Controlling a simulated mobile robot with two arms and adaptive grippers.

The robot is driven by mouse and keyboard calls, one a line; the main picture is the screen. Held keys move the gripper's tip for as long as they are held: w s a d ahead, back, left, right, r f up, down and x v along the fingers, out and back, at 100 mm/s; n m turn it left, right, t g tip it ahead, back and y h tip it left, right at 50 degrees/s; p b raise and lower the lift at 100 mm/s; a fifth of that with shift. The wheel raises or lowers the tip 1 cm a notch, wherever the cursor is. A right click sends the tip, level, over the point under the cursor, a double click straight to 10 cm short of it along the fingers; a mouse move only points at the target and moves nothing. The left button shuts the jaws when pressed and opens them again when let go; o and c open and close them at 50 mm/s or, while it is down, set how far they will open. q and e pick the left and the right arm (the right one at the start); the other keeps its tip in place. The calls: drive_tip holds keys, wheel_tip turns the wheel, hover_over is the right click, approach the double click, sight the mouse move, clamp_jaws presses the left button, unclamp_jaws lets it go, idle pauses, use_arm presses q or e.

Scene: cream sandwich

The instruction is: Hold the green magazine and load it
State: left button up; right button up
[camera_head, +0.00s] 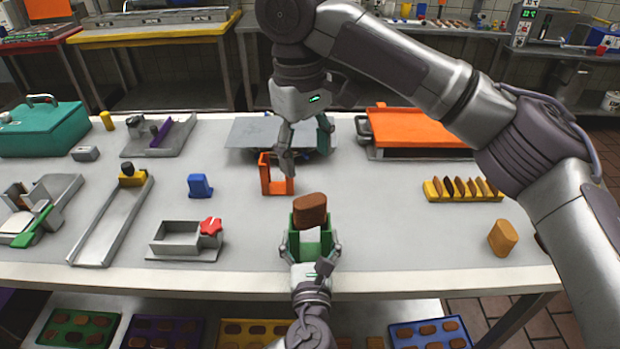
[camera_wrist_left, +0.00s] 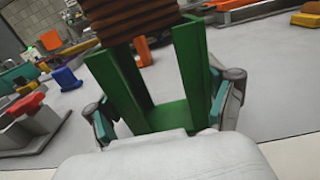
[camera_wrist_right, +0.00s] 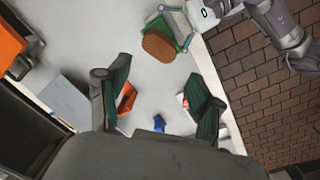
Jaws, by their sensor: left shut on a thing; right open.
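The green magazine (camera_head: 296,240) is an upright open frame at the table's front middle. My left gripper (camera_head: 312,248) is shut on its lower sides; the frame also fills the left wrist view (camera_wrist_left: 188,116). A brown ridged biscuit stack (camera_head: 310,206) is at the magazine's top, rising above the uprights. It shows in the left wrist view (camera_wrist_left: 135,18) and the right wrist view (camera_wrist_right: 159,45). I cannot tell how far it sits inside. My right gripper (camera_head: 305,150) is open and empty, above and behind the magazine, beside an orange frame (camera_head: 265,175).
A blue block (camera_head: 200,186) and a grey tray with a red knob (camera_head: 178,240) stand left. A yellow rack (camera_head: 465,190) of biscuits and a tan block (camera_head: 502,238) stand right. An orange-topped machine (camera_head: 415,128) is behind. The table right of the magazine is clear.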

sight(309, 200)
drive_tip(key=n, duration=0.3)
drive_tip(key=a+n+h, duration=0.1)
drive_tip(key=n, duration=0.1)
drive_tip(key=shift+s+f, duration=0.2)
drive_tip(key=shift+f, duration=0.15)
drive_tip(key=n, duration=0.2)
drive_tip(key=shift+s+a+f+n+t, duration=0.1)
drive_tip(key=shift+f+n+t, duration=0.05)
drive_tip(key=shift+n+t, duration=0.15)
drive_tip(key=n, duration=0.2)
drive_tip(key=n+h, duration=0.1)
drive_tip(key=n, duration=0.3)
drive_tip(key=shift+s+a+f+t+h, duration=0.1)
drive_tip(key=shift+a+f+t+h, duration=0.2)
drive_tip(key=shift+f, duration=0.1)
drive_tip(key=shift+f+n, duration=0.15)
drive_tip(key=shift+n, duration=0.15)
drive_tip(key=x, duration=1.1)
drive_tip(key=shift+f, duration=0.4)
